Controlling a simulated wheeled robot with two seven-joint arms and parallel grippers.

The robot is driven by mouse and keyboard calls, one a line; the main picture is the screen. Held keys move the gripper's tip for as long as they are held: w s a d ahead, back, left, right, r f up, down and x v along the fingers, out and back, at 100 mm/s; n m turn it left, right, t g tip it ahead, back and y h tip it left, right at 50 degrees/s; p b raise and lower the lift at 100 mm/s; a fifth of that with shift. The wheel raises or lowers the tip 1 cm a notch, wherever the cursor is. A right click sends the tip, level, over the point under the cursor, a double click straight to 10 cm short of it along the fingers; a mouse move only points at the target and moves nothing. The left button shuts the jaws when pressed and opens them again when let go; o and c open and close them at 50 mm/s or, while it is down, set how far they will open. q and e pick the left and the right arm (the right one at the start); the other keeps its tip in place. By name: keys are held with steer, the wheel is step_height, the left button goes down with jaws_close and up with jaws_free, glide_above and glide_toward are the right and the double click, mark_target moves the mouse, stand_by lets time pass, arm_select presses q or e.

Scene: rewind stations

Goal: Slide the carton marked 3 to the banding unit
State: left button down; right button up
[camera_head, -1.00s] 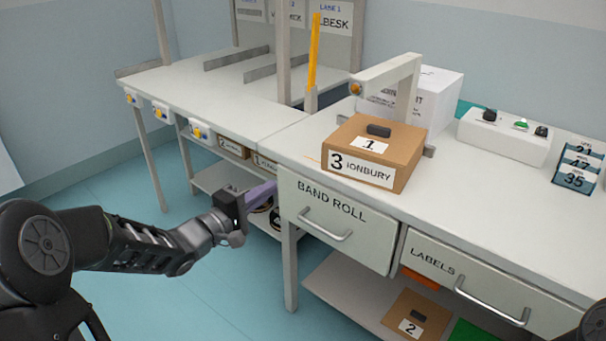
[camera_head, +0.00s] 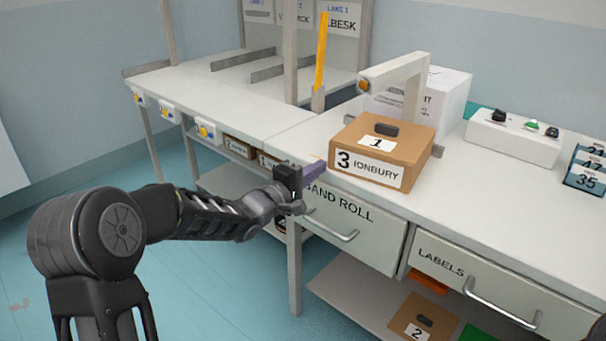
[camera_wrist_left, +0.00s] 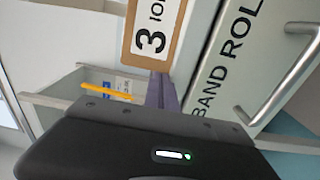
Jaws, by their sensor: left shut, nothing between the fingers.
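The carton marked 3 (camera_head: 376,168) is a brown box on the bench top. Its front label reads 3 IONBURY, and its top has a 1 label and a dark grip. A white frame arm, seemingly the banding unit (camera_head: 398,74), stands just behind it. My left gripper (camera_head: 313,170) is shut and empty, its purple fingers at the bench's front edge, just left of the carton. In the left wrist view the carton (camera_wrist_left: 156,35) is just beyond the fingers (camera_wrist_left: 161,92). I cannot tell if they touch. My right gripper is not in view.
The band roll drawer (camera_head: 345,225) and labels drawer (camera_head: 490,285) are below the bench top. A white box (camera_head: 452,98) stands behind the frame. A button panel (camera_head: 515,137) and number cards (camera_head: 586,170) stand to the right. The left bench top (camera_head: 215,105) is mostly clear.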

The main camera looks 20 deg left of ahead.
arm_select(q)
steer(key=shift+d, duration=0.15)
steer(key=shift+w+d, duration=0.45)
steer(key=shift+d, duration=0.35)
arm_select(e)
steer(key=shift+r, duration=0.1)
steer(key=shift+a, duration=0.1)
